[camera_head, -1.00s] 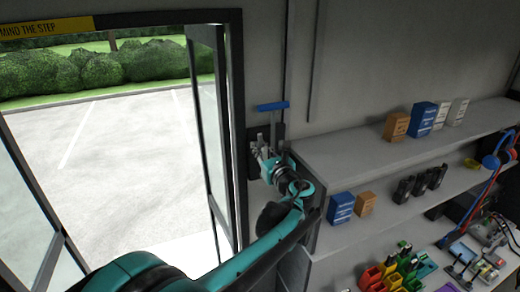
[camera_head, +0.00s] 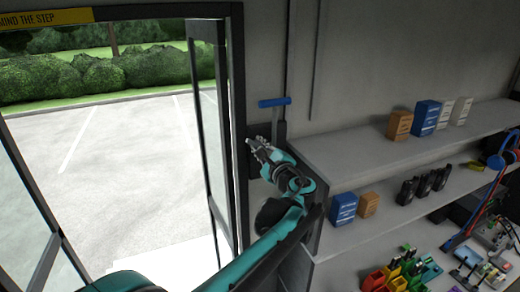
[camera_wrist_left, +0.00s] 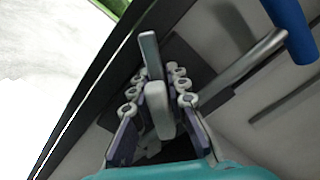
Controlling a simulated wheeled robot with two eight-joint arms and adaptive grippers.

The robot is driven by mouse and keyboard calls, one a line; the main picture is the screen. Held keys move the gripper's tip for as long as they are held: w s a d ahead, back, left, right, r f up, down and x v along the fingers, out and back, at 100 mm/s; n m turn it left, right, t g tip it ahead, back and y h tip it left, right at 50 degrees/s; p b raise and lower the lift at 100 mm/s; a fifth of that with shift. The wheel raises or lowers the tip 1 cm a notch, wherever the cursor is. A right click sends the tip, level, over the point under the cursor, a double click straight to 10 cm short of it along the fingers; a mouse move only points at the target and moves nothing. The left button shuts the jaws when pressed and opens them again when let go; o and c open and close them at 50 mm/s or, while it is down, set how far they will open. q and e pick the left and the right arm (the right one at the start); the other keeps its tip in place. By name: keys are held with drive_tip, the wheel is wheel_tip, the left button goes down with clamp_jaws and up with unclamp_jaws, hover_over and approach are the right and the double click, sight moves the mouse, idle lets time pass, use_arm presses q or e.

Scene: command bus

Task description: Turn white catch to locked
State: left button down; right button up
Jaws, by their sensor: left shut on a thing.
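The white catch (camera_wrist_left: 159,112) shows in the left wrist view as a pale, narrow lever between my gripper's fingers, in front of a dark plate (camera_head: 254,164) beside the door frame. My left gripper (camera_wrist_left: 158,82) is shut on the catch, one finger on each side. In the head view, my left gripper (camera_head: 256,144) is at the plate and tilts up to the left; the catch is too small and covered to make out there. Whether the catch stands at locked cannot be read. My right gripper is in neither view.
A blue T-handle (camera_head: 274,102) on a grey rod is just above my left gripper; it also shows in the wrist view (camera_wrist_left: 290,28). The open door (camera_head: 208,125) is to the left. Shelves (camera_head: 335,160) with small boxes are close on the right.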

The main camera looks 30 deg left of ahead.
use_arm(q)
drive_tip(key=n, duration=0.3)
drive_tip(key=shift+f+n+b, duration=0.1)
drive_tip(key=shift+n+b, duration=0.2)
drive_tip(key=shift+b, duration=0.1)
drive_tip(key=shift+n+b, duration=0.3)
drive_tip(key=shift+n, duration=1.5)
drive_tip(key=c, duration=1.8)
unclamp_jaws()
drive_tip(key=shift+a, duration=0.1)
drive_tip(key=v, duration=1.2)
drive_tip(key=shift+f, duration=0.15)
